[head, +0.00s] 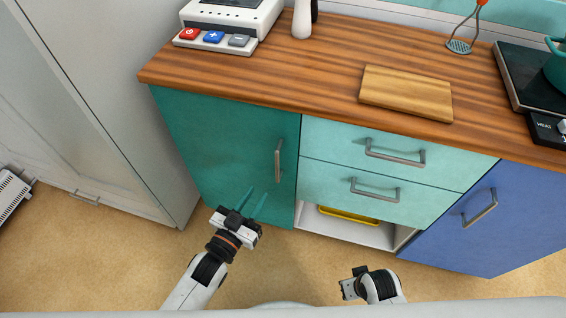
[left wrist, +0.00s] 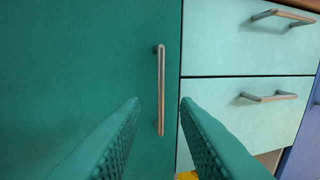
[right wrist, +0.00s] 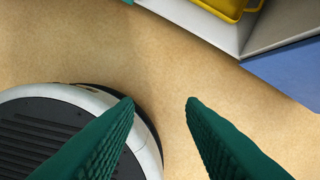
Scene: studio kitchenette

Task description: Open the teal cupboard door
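The teal cupboard door (head: 220,145) is shut, at the left end of the counter. Its vertical metal handle (head: 278,160) is near the door's right edge. My left gripper (head: 251,203) is open and empty in front of the door, below and left of the handle in the head view. In the left wrist view the handle (left wrist: 161,90) stands ahead, between the two open teal fingers (left wrist: 158,112), not held by them. My right gripper (right wrist: 160,105) is open and empty over the floor; in the head view its fingers are hidden.
Light mint drawers (head: 382,165) with metal handles are right of the door, above an open shelf holding a yellow tray (head: 348,216). A blue cupboard (head: 462,225) is further right. A grey cabinet (head: 100,110) stands left. The wooden countertop (head: 320,60) overhangs the door.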

